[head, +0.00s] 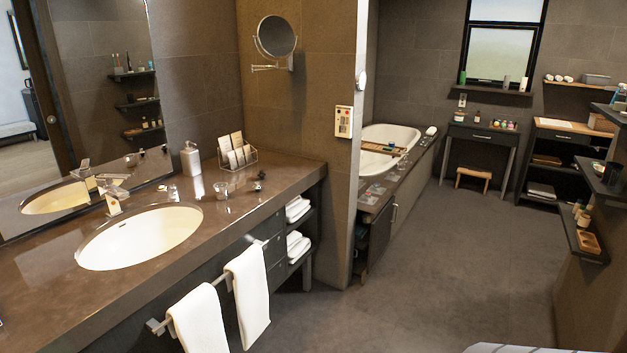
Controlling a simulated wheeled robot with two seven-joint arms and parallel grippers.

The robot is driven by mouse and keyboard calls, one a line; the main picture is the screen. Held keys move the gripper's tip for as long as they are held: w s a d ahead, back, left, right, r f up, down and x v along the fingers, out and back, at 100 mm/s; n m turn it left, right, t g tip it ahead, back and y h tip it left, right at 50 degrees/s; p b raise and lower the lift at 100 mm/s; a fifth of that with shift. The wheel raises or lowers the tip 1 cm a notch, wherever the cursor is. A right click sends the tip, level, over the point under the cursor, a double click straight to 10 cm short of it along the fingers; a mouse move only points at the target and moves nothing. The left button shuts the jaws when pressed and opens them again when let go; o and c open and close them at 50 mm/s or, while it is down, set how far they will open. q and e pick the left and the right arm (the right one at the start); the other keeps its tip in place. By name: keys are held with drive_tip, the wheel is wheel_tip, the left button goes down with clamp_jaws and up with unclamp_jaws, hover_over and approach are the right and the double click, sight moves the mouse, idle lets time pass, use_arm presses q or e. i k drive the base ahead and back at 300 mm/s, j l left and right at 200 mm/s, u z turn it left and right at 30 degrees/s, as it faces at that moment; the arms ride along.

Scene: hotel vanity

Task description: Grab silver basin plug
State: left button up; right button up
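The white oval basin (140,238) is set into the dark stone counter at the left, with a silver faucet (115,196) at its back edge. Small dark and silvery pieces (258,186) lie on the counter to the right, near the card holder. One of them may be the silver basin plug, but they are too small to tell. Neither of my grippers is in view.
A soap dispenser (190,160), a small glass (221,189) and a card holder (238,156) stand on the counter (60,290). White towels (250,295) hang on a rail at its front. Open floor (450,270) lies to the right.

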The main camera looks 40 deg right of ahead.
sight(257, 186)
drive_tip(key=z, duration=1.1)
